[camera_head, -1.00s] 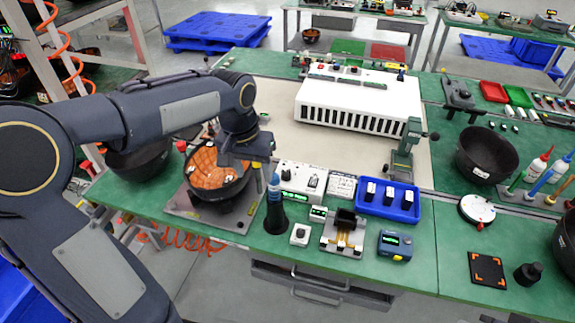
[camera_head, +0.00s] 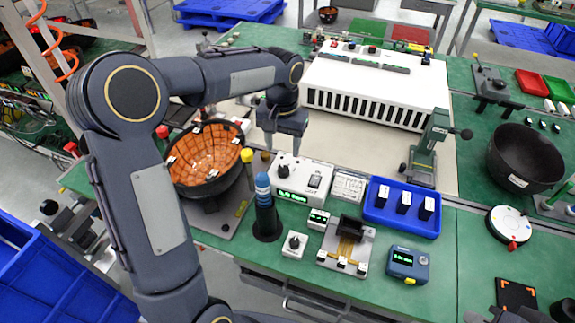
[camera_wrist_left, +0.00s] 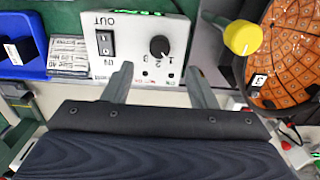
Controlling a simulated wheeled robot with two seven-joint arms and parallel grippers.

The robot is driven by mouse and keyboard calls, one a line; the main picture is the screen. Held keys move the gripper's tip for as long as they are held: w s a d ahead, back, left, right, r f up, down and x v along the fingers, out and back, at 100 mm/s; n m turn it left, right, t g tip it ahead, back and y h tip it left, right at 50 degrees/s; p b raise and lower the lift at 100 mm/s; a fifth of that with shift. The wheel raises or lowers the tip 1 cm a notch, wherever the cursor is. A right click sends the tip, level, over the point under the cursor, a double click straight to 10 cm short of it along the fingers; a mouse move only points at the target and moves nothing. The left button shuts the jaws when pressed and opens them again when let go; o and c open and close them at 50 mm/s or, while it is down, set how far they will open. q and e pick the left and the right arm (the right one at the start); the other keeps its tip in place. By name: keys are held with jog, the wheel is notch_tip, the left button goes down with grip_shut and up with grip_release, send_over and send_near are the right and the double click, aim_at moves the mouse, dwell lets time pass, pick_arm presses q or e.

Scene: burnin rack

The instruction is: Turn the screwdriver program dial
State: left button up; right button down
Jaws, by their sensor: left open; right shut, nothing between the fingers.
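The screwdriver controller is a white box (camera_head: 303,182) with a green display. It also shows upside down in the left wrist view (camera_wrist_left: 135,25). Its black round program dial (camera_wrist_left: 159,46) has printed numbers beside it, and a black rocker switch (camera_wrist_left: 106,43) sits to its left there. My left gripper (camera_head: 283,150) is open and empty just behind the box. In the left wrist view its fingers (camera_wrist_left: 161,82) are apart, with the dial ahead, roughly centred between them and not touched. A blue-topped screwdriver (camera_head: 264,190) stands in a black holder. Dark tips of my right gripper (camera_head: 510,316) show at the bottom edge.
A yellow-topped post (camera_head: 246,156) stands close to my left gripper, also in the left wrist view (camera_wrist_left: 241,38). A bowl with orange lining (camera_head: 207,154) is at left. A blue tray (camera_head: 375,220) lies right of the box. The beige mat (camera_head: 345,145) behind is mostly clear.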

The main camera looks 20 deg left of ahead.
aim_at(283, 169)
pick_arm(q)
jog(key=shift+w+f, duration=0.2)
jog(key=shift+f, duration=0.5)
notch_tip(283, 169, down, 7)
jog(key=shift+s+r, duration=0.1)
jog(key=shift+c, duration=0.4)
jog(key=c, duration=0.9)
